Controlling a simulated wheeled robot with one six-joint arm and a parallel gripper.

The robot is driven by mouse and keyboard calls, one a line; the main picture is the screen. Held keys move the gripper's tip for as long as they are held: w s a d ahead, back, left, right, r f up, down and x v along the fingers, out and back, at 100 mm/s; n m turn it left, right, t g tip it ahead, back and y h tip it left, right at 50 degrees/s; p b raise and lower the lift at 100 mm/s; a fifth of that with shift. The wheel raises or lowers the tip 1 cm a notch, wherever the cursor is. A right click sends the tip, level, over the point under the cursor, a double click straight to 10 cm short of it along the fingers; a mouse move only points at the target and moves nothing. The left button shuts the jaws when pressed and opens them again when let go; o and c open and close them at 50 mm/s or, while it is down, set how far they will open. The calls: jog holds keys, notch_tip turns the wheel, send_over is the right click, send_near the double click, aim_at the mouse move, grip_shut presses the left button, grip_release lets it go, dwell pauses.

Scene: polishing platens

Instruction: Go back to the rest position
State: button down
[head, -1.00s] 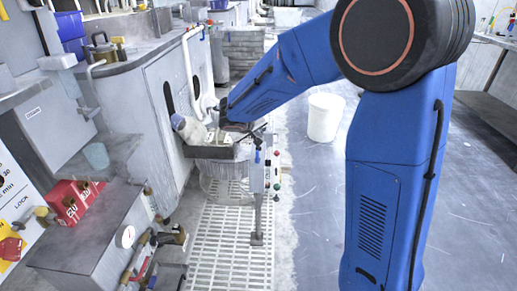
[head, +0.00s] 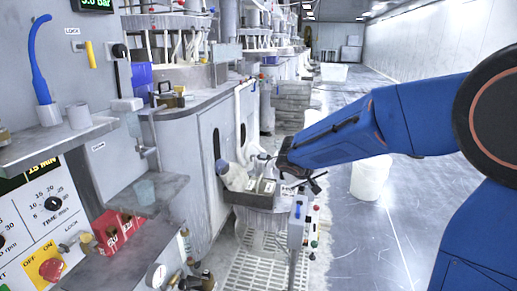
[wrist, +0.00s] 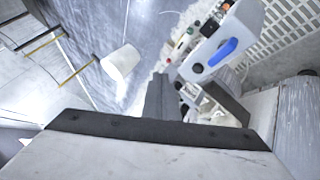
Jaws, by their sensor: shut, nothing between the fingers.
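My blue arm reaches in from the right in the head view. My gripper (head: 314,183) is at its end, dark and small there, beside a dark tray (head: 262,200) on a stand. A control box (wrist: 215,45) with a blue lever lies just beyond the fingers, on the right. I cannot tell whether the fingers touch anything.
A white bottle (head: 236,177) leans in the tray. A white bucket (head: 370,178) stands on the floor behind my arm; the floor there is largely open. Grey cabinets and a bench with a red box (head: 115,229) line the left side.

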jog(key=s+d+r+m+g, duration=0.1)
jog(key=s+d+r, duration=0.15)
jog(key=s, duration=0.35)
jog(key=s+d+r, duration=0.1)
jog(key=s+d, duration=0.2)
jog(key=s, duration=0.2)
jog(key=s+a+f+y, duration=0.1)
jog(key=s+y, duration=0.4)
jog(key=s, duration=2.1)
jog(key=shift+s+f+g, duration=0.35)
jog(key=shift+f+g, duration=0.05)
jog(key=shift+f, duration=0.2)
